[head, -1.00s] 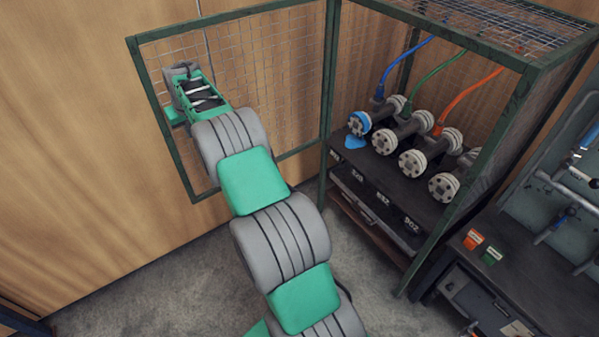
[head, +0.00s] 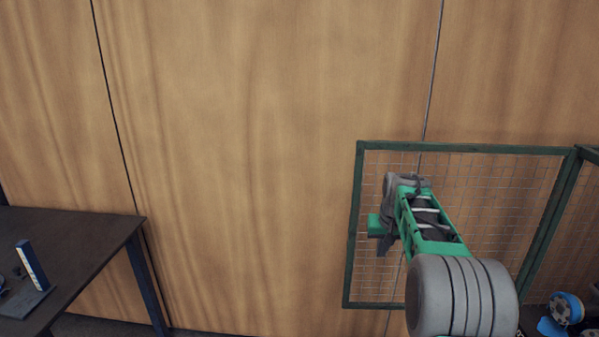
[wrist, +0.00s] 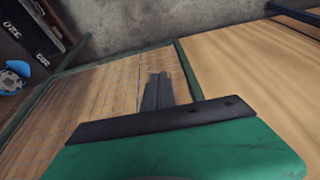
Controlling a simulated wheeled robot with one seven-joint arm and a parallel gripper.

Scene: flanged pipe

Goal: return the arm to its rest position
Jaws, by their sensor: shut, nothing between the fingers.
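My gripper (wrist: 157,90) shows in the wrist view as two dark fingers lying together, shut with nothing between them. In the head view my green and grey arm rises from the lower right, and the gripper end (head: 384,243) is in front of the open mesh door, partly hidden by the wrist. The mesh door (head: 352,228) has a dark green frame and stands against the wooden wall. I cannot tell the exact gap between the gripper and the mesh.
A blue-faced flange (head: 566,308) shows at the lower right edge, inside the cage. A dark table (head: 85,240) with a blue and white upright piece (head: 32,265) stands at the left. The wooden wall (head: 250,150) between is bare.

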